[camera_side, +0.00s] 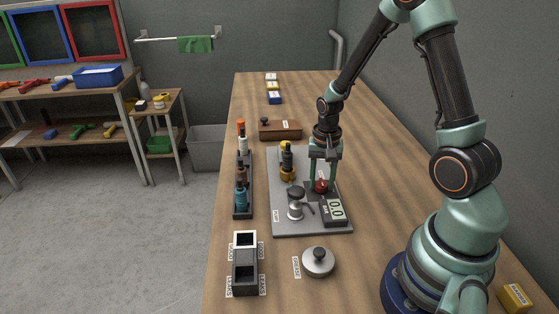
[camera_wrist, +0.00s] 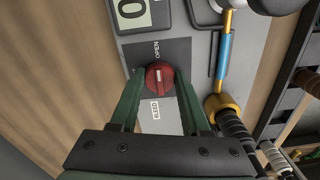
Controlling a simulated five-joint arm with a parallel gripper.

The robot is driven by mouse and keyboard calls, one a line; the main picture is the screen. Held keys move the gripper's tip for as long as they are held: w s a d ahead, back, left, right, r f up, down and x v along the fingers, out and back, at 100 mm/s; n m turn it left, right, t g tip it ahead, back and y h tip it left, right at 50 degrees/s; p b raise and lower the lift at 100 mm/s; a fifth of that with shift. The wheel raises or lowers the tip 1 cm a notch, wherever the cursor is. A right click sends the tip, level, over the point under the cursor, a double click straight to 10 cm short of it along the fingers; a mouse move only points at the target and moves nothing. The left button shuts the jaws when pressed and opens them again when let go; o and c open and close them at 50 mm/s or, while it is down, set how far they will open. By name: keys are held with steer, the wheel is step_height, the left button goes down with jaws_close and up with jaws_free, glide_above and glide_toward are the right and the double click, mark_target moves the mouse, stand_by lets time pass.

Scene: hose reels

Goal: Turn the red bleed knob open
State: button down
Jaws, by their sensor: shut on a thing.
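The red bleed knob (camera_side: 321,187) sits on the grey panel (camera_side: 290,228), behind the display with digits (camera_side: 333,210). In the wrist view the knob (camera_wrist: 160,78) is round, with a short pale mark on its face. The word OPEN (camera_wrist: 157,50) is printed just above it and a BLEED label (camera_wrist: 155,110) lies below it. My gripper (camera_side: 323,181) points straight down over the knob. In the wrist view my gripper's (camera_wrist: 160,80) green fingers stand on either side of the knob, shut on it. The fingers partly hide the knob's sides.
A yellow-and-black fitting (camera_side: 287,165) and a grey metal fitting (camera_side: 295,205) stand on the panel close by. A rack of tools (camera_side: 242,190) is to the left, a brown box (camera_side: 280,130) behind. A round lidded tin (camera_side: 318,262) lies in front. The table's far right is clear.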

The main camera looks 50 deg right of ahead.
mark_target(322, 182)
stand_by(0.4)
steer(key=shift+c, duration=1.9)
jaws_free()
step_height(322, 182, up, 12)
steer(key=s+a+r+n+t, duration=0.2)
steer(key=a+r+n, duration=0.3)
steer(key=a, duration=0.1)
steer(key=s+a+r+n+t, duration=0.2)
steer(key=a+r+n+t, duration=0.1)
steer(key=a+r+n, duration=0.3)
steer(key=shift+s+a+t, duration=0.3)
